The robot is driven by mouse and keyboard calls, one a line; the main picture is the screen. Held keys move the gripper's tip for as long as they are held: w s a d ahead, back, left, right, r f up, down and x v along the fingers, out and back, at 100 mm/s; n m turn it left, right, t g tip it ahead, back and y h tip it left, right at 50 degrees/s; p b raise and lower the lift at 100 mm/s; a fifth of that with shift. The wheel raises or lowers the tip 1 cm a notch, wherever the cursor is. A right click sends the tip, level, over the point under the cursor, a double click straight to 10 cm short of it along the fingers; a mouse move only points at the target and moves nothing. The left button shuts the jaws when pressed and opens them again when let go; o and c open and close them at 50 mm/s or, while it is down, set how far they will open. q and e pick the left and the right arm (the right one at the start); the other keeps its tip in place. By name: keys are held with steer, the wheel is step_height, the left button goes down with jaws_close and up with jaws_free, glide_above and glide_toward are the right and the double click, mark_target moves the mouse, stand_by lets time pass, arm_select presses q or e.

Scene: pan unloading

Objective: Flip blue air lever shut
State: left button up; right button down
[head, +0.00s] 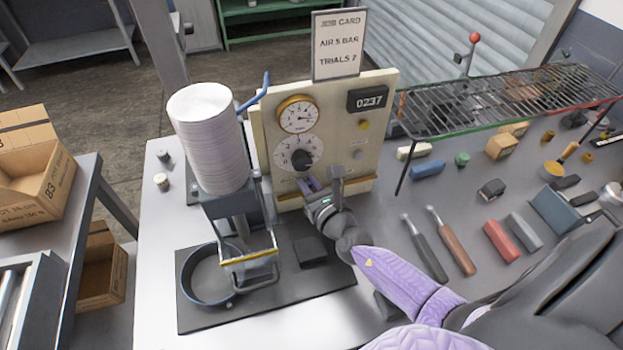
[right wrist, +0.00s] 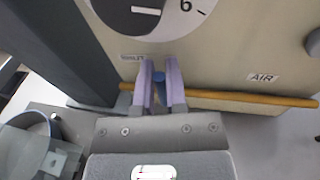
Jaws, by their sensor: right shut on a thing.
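My right gripper (head: 313,187) is low in front of the cream panel (head: 345,135), under the round dial. In the right wrist view its two lilac fingers (right wrist: 160,88) are close together on a narrow blue piece (right wrist: 160,92), which looks like the blue lever's handle. Most of it is hidden between the fingers. A small label is just above them, and an AIR label (right wrist: 263,77) is to their right. Another bent blue handle (head: 255,93) sticks up at the panel's upper left, apart from the gripper. My left gripper is not in view.
A tall white stack (head: 208,135) stands left of the panel, above a blue-rimmed ring (head: 208,275). A yellow ledge (right wrist: 240,100) runs along the panel's lower edge. A wire rack (head: 500,100) and several loose tools and blocks occupy the right side of the table.

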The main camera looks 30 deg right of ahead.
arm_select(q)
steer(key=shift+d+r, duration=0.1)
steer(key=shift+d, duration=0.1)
arm_select(e)
steer(key=c, duration=0.7)
jaws_free()
arm_select(q)
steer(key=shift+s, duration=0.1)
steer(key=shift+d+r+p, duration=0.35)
steer(key=shift+p, duration=0.05)
arm_select(e)
steer(key=s, duration=0.6)
steer(key=s+r, duration=0.1)
steer(key=s, duration=0.2)
steer(key=shift+s+a+r, duration=0.1)
steer(key=shift+s+a, duration=0.15)
steer(key=shift+s, duration=0.15)
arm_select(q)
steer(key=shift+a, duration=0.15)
